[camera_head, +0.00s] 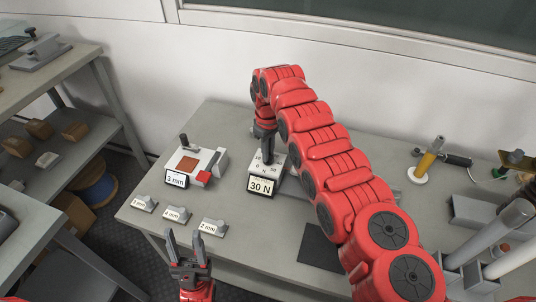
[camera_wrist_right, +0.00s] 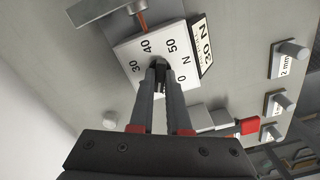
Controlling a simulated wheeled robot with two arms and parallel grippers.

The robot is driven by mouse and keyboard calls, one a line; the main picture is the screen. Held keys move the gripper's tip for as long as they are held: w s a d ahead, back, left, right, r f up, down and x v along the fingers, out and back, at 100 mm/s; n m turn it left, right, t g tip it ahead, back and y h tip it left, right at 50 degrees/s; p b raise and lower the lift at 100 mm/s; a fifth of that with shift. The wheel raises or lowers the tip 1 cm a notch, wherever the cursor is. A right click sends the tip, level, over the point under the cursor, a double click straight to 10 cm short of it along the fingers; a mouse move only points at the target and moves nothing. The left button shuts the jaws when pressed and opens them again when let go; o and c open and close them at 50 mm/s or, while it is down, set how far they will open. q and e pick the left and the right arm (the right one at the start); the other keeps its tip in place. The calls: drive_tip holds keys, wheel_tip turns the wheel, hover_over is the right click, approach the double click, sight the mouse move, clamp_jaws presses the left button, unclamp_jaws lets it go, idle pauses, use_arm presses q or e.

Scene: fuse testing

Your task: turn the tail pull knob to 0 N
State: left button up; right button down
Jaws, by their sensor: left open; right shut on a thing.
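The tail pull knob (camera_wrist_right: 160,78) is dark and sits on a light dial box (camera_wrist_right: 135,58) with 30, 40, 50 and 0 N marks in the right wrist view. My right gripper (camera_wrist_right: 162,84) comes down over the dial and is shut on the knob, hiding most of it. The knob's pointing direction is hard to see. My left gripper (camera_head: 185,240) is open and empty at the table's front edge.
A 3 mm device (camera_head: 190,167) with a red block stands left of the dial box. Small labelled 1, 2 and 3 mm blocks (camera_head: 176,214) line the table's front left. A yellow-handled tool (camera_head: 430,158) stands at the right. A dark mat (camera_head: 318,248) lies at the front.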

drive_tip(key=n, duration=0.2)
drive_tip(key=shift+n, duration=0.4)
drive_tip(key=n, duration=0.3)
drive_tip(key=shift+n+b, duration=0.3)
drive_tip(key=shift+b, duration=0.05)
drive_tip(key=n, duration=0.3)
drive_tip(key=shift+n, duration=2.2)
drive_tip(key=c, duration=0.9)
unclamp_jaws()
drive_tip(key=shift+r, duration=0.15)
